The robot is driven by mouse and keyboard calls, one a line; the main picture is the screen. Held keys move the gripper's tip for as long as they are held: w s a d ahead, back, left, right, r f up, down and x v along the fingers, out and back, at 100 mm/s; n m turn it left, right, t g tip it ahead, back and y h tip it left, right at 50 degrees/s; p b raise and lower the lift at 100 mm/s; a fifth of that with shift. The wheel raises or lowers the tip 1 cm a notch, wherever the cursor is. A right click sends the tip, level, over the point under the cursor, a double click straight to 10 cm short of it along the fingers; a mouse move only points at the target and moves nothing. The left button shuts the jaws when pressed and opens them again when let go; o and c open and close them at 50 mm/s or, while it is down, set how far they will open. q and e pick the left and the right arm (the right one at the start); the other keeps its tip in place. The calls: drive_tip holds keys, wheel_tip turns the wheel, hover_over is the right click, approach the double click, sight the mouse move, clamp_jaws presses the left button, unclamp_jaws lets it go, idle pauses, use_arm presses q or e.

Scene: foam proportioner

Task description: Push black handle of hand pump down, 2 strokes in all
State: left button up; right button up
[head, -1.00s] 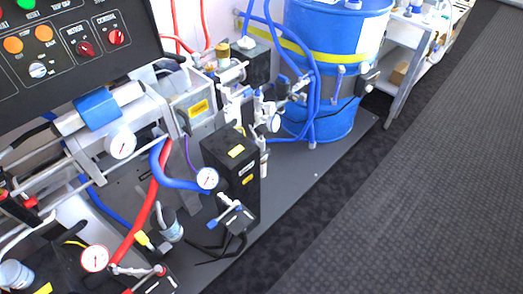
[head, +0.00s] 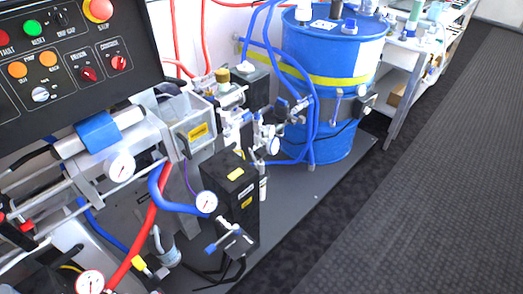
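I cannot make out the hand pump's black handle for certain. A blue drum (head: 325,95) with a yellow band stands at the back of the dark base plate. On its lid, a dark upright piece (head: 336,9) is cut off by the top edge, so I cannot tell whether it belongs to the hand pump. Neither of my grippers shows in the head view.
A black control panel (head: 75,60) with buttons and knobs juts in at upper left. Blue and red hoses, gauges and a black box (head: 232,200) crowd the base plate (head: 300,195). The grey floor (head: 430,180) at right is clear.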

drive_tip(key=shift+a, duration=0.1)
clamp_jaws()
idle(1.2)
